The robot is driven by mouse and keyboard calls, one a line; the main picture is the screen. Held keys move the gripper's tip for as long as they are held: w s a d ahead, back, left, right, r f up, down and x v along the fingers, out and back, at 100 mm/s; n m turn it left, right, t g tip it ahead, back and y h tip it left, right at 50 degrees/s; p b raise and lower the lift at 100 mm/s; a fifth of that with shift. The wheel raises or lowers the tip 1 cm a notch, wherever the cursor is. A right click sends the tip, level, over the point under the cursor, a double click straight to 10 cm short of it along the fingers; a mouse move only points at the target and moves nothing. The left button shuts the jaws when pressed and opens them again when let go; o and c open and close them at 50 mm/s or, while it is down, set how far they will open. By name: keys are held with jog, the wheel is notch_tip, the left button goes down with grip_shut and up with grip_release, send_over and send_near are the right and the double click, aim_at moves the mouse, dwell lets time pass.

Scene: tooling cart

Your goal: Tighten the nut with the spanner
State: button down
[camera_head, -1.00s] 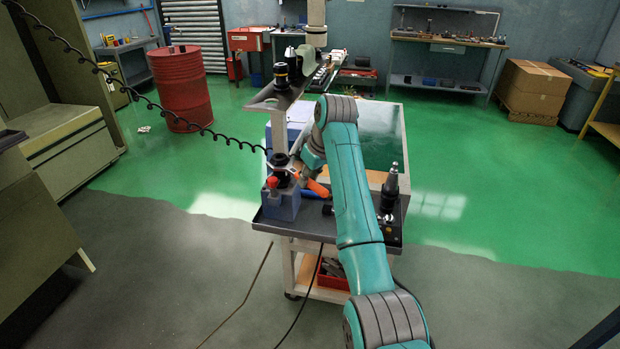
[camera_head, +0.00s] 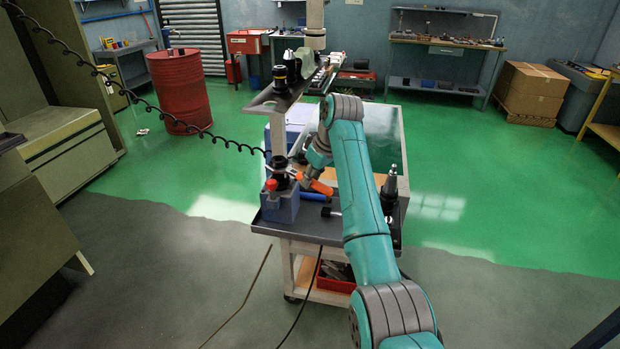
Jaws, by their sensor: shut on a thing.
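The blue fixture block (camera_head: 282,206) stands at the left front of the cart top, with a black tool holder (camera_head: 281,168) upright in it. The nut seems to belong to this holder, but it is too small to make out. My gripper (camera_head: 308,181) is just right of the holder, low over the cart and partly hidden by my wrist. It is shut on an orange-handled tool (camera_head: 321,188), which looks like the spanner. The spanner's head reaches left toward the holder; I cannot tell whether it sits around the nut.
A blue-handled tool (camera_head: 315,197) lies on the cart tray (camera_head: 300,230) below the spanner. A dark tool holder (camera_head: 389,190) stands at the tray's right. A grey post and shelf (camera_head: 277,103) rise behind the fixture. A coiled black cable (camera_head: 150,103) hangs at the left.

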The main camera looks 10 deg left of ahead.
jog(key=shift+r, duration=0.1)
jog(key=shift+w+d+n, duration=0.3)
jog(key=shift+w+n, duration=0.3)
jog(key=shift+w, duration=0.05)
jog(key=shift+w+g, duration=0.1)
jog(key=shift+g, duration=0.2)
jog(key=shift+w+d+n, duration=0.25)
jog(key=shift+w+n, duration=0.35)
jog(key=shift+n, duration=0.1)
jog(key=shift+s, duration=0.1)
jog(key=shift+s+a+m, duration=0.25)
jog(key=shift+s+m, duration=0.3)
jog(key=shift+m, duration=0.05)
jog(key=shift+s, duration=0.15)
jog(key=shift+s+a+m, duration=0.25)
jog(key=shift+s+m, duration=0.2)
jog(key=shift+m, duration=0.15)
